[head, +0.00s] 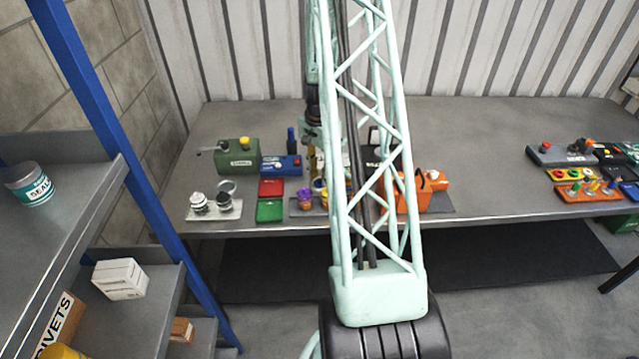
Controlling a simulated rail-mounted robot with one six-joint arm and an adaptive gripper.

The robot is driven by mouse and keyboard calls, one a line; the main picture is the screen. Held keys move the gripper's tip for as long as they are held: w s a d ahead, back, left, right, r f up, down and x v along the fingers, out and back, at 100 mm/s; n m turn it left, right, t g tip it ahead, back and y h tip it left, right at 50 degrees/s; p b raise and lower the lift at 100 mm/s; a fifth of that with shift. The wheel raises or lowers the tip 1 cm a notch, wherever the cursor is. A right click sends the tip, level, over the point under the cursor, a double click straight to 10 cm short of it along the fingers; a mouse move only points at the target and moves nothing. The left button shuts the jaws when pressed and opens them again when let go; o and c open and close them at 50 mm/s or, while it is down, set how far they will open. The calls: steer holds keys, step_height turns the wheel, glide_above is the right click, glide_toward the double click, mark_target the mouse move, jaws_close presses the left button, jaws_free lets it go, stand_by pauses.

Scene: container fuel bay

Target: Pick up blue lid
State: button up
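I cannot make out a piece that is clearly a blue lid. A blue box-like thing (281,166) with a small light part on top lies on the bench, behind a flat red square piece (271,187) and a flat green one (270,210). A dark blue upright thing (291,138) stands just behind it. My gripper (316,165) points down over the bench, just right of the blue thing. My lattice arm partly covers it, and its fingers are too small to read.
A green box (237,155) and a pale tray of small jars (213,209) stand at the left. Purple-orange pots (305,198) and an orange box (422,190) stand nearer the middle. Button panels (570,154) are at the right. The bench (490,160) is bare between.

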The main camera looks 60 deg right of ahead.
steer(key=shift+f, duration=0.25)
steer(key=shift+c, duration=0.7)
steer(key=c, duration=0.6)
